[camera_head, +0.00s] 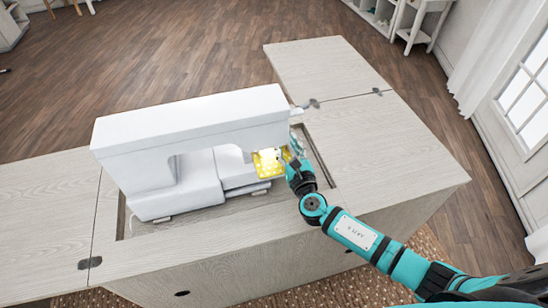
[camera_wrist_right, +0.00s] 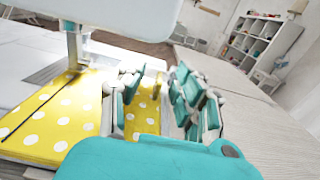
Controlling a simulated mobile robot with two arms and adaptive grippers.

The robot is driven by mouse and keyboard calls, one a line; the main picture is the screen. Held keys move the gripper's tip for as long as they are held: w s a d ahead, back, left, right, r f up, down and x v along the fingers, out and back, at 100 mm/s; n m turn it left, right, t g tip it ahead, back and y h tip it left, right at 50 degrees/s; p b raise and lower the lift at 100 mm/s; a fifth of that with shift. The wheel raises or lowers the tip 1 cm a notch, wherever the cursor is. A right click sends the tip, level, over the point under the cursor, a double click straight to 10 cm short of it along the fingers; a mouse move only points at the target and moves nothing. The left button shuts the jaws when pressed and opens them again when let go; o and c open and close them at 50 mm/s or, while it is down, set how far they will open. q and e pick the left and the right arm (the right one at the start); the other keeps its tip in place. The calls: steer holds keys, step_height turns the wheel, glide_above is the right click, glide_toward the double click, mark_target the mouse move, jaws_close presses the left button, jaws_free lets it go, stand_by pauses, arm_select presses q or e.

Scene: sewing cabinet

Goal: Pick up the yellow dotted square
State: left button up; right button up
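The yellow dotted square (camera_head: 266,162) has white dots and lies at the right end of the white sewing machine (camera_head: 190,130), beneath its head. In the right wrist view the yellow dotted square (camera_wrist_right: 60,120) lies flat beside the machine's needle post and reaches right, between my fingers. My right gripper (camera_head: 296,158) is at the square's right edge. In the wrist view its teal fingers stand apart, so the right gripper (camera_wrist_right: 157,82) is open. Part of the square is hidden behind the fingers, and I cannot tell whether they touch it. My left gripper is not in view.
The machine sits in a recess of a pale wooden cabinet (camera_head: 400,150). The cabinet top right of the recess is clear, and a leaf (camera_head: 320,62) extends at the back. A white shelf (camera_wrist_right: 255,45) stands far off.

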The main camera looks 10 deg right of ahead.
steer(key=shift+c, duration=0.2)
jaws_close()
steer(key=shift+r, duration=0.1)
